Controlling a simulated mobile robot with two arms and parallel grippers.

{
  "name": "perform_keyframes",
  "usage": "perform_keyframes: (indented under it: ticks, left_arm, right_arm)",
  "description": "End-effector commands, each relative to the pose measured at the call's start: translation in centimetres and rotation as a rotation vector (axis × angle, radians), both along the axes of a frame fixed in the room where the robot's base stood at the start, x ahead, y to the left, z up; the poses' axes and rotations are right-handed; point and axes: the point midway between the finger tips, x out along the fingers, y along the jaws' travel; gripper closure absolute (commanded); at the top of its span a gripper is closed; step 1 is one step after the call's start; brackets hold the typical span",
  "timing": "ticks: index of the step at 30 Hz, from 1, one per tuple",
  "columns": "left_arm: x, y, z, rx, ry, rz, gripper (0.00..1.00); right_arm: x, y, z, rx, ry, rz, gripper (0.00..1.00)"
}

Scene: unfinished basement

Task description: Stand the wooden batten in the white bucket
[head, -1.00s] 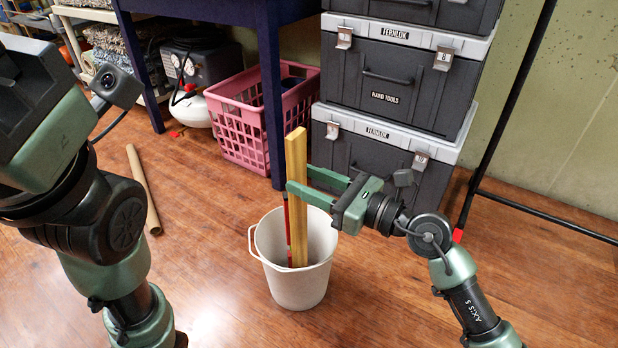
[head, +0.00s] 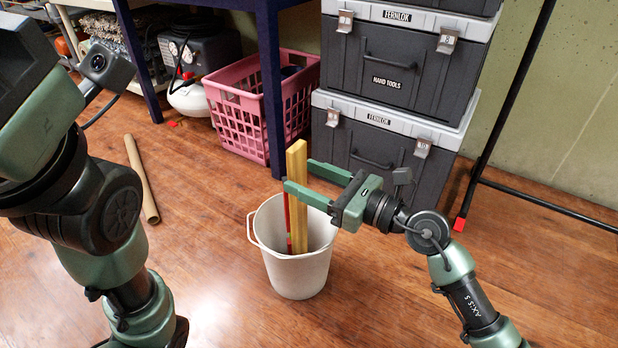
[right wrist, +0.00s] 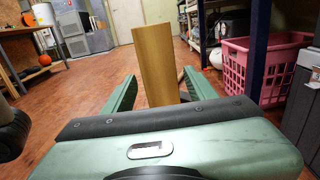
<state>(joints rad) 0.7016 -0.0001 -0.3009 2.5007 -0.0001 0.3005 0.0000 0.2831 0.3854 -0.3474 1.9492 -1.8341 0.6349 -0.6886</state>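The wooden batten (head: 298,165) stands nearly upright in the white bucket (head: 298,275), its lower end hidden behind the bucket's front wall. A thin red stick (head: 287,215) is beside it in the bucket. My right gripper (head: 297,173) is open above the rim, one finger on each side of the batten. In the right wrist view the batten (right wrist: 157,68) rises between the spread fingers, with narrow gaps showing at both sides. My left arm fills the left of the head view; its gripper is out of view.
A brown tube (head: 141,178) lies on the floor at left. Behind the bucket are a pink basket (head: 237,118), a dark blue table leg (head: 272,95) and stacked tool boxes (head: 395,75). A black metal stand (head: 500,115) is at right. Floor in front of the bucket is clear.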

Motion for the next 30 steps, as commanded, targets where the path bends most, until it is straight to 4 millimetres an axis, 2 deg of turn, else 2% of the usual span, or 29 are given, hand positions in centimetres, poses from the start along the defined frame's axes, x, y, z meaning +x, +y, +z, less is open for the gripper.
perform_keyframes:
  ticks: [11, 24, 30]
  left_arm:
    - [0.1, 0.0, 0.1, 0.000, 0.001, 0.000, 0.55]
    - [0.1, 0.0, 2.0, 0.001, 0.004, 0.002, 0.55]
    - [0.1, 0.0, 2.2, 0.001, 0.004, 0.002, 0.55]
  right_arm:
    - [-0.1, -0.2, -0.1, -0.002, 0.002, 0.000, 0.34]
    - [-3.9, -5.5, -0.1, -0.003, 0.003, -0.001, 0.34]
    - [-4.6, -6.4, 0.0, -0.001, 0.001, 0.000, 0.34]
